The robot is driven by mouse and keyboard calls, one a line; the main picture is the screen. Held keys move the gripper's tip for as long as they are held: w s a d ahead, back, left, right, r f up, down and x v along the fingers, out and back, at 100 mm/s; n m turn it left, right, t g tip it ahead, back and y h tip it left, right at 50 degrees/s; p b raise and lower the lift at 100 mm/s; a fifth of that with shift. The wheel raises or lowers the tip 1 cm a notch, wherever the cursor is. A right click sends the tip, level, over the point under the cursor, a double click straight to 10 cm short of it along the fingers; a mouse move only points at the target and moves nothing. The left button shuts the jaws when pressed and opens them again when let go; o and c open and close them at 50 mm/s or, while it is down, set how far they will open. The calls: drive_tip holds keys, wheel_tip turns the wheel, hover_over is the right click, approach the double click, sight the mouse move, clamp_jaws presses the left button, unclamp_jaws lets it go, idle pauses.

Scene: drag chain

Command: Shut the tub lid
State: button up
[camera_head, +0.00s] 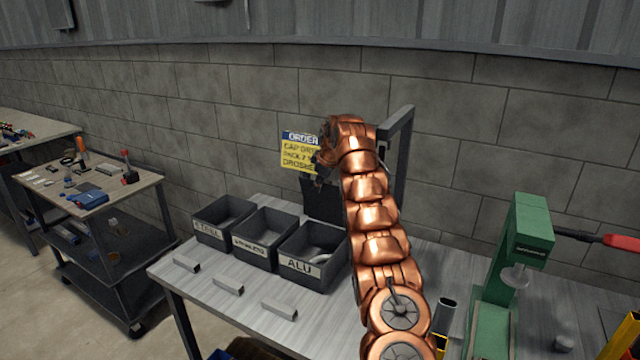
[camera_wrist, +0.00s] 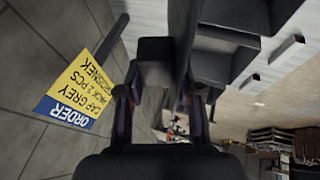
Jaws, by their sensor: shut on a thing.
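The tub labelled ALU (camera_head: 312,267) is the rightmost of three dark tubs on the workbench. Its dark lid (camera_head: 322,203) stands upright at the tub's back edge, so the tub is open, and a pale curved part shows inside. My gripper (camera_head: 317,174) is at the lid's upper edge, partly hidden by my copper-coloured arm. In the wrist view my gripper (camera_wrist: 160,92) has a finger on each side of a dark block and is shut on the lid. The exact contact is too dark to see clearly.
Two open tubs, STEEL (camera_head: 222,217) and a middle one (camera_head: 264,238), stand to the left. Short metal profiles (camera_head: 228,285) lie in front. A grey post frame (camera_head: 402,150) rises behind my arm. A green press (camera_head: 515,260) stands at right.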

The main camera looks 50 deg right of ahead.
clamp_jaws()
drive_tip(key=shift+a+f+b, duration=0.2)
drive_tip(key=shift+a+b, duration=0.05)
drive_tip(key=shift+b, duration=1.05)
